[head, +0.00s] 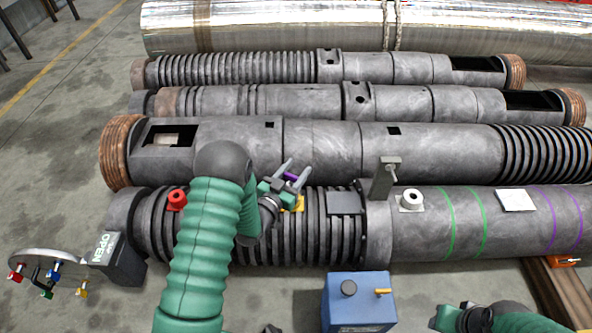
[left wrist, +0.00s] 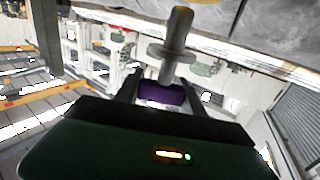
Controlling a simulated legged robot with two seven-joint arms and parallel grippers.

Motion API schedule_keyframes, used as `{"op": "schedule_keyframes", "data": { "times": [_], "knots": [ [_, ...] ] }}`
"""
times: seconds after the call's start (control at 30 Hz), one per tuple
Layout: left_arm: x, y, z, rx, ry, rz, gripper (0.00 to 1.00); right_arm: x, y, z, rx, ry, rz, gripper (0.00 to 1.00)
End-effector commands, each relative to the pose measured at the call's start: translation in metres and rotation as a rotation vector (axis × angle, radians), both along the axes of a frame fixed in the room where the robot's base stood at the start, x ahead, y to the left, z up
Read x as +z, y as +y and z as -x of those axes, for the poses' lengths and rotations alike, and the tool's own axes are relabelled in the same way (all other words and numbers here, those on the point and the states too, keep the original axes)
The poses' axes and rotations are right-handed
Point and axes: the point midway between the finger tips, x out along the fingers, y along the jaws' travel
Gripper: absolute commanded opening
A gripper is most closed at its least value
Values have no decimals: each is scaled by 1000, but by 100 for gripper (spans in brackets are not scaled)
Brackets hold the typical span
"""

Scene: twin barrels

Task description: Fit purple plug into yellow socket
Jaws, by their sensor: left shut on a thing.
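My left gripper (head: 295,172) is shut on the purple plug (head: 290,177), over the ribbed part of the front barrel. In the left wrist view the purple plug (left wrist: 162,94) is between the two dark fingers, and a grey flanged stem (left wrist: 173,50) shows in front of it. The yellow socket (head: 299,204) is on the barrel, just below and right of the gripper, and is partly hidden by it. Contact between plug and socket cannot be told. My right gripper (head: 462,318) is low at the right, partly cut off by the bottom edge, with its fingers unclear.
A red socket (head: 176,199) and a white socket (head: 411,200) stand on the front barrel (head: 420,235). A grey upright block (head: 382,180) is right of the gripper. A blue box (head: 358,304) stands in front. A round stand (head: 48,265) with coloured plugs is at the left.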

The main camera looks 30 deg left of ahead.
Motion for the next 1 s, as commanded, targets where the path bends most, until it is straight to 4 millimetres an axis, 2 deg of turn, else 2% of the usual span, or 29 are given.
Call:
{"op": "schedule_keyframes", "data": {
  "times": [0.27,1.0],
  "knots": [
    [-1,0,0,0,-1,0,2,-1,0,0,0,0,0,36],
    [-20,0,0,0,-1,0,2,-15,0,0,0,0,0,36]
  ]
}}
